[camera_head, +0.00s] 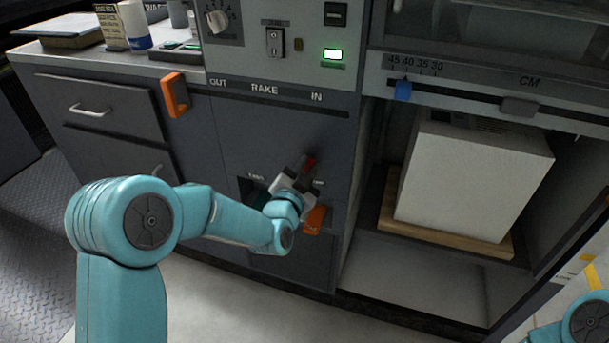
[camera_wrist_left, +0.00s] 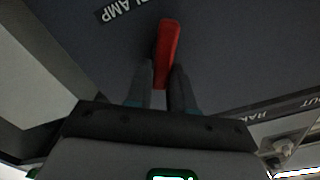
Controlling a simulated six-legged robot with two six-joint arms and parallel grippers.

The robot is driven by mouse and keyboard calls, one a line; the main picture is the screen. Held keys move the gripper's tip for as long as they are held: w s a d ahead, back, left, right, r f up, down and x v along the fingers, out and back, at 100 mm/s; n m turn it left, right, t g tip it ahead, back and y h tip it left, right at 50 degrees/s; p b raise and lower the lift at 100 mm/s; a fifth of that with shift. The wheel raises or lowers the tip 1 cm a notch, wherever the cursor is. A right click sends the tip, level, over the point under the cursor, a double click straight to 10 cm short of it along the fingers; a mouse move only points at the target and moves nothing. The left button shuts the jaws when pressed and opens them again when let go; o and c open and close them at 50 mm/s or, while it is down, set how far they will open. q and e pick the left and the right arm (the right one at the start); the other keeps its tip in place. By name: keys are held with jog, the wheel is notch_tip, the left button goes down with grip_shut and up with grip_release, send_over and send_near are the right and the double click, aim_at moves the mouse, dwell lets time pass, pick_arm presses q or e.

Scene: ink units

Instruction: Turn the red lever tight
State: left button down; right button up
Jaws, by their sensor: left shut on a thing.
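The red lever (camera_head: 309,163) shows as a small red end on the dark front panel, below the slot marked RAKE. In the left wrist view the red lever (camera_wrist_left: 168,48) stands out from the dark panel, beside a label ending in "LAMP". My left gripper (camera_head: 298,178) is at the lever, and in the left wrist view its fingers (camera_wrist_left: 161,82) are shut on it from both sides. The gripper hides part of the lever in the head view. Of my right arm only a teal part shows at the lower right corner; its gripper is out of view.
An orange handle (camera_head: 174,95) is at upper left and another orange handle (camera_head: 316,219) is just below my left gripper. A white block (camera_head: 474,185) stands on a wooden board (camera_head: 447,236) in the open bay at right. A green lamp (camera_head: 333,54) is lit above.

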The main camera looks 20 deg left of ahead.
pick_arm(q)
jog(key=shift+d+f+m+b, duration=0.1)
jog(key=shift+f+m+b, duration=0.4)
jog(key=shift+m, duration=1.35)
jog(key=shift+d+f+m+b, duration=0.1)
jog(key=shift+m+b, duration=0.75)
jog(key=shift+m, duration=1.05)
jog(key=shift+d+f+m+b, duration=0.1)
jog(key=shift+f+m+b, duration=0.4)
jog(key=shift+m, duration=1.35)
jog(key=shift+r, duration=0.25)
jog(key=c, duration=1)
grip_release()
jog(key=shift+a, duration=0.1)
jog(key=shift+c, duration=0.2)
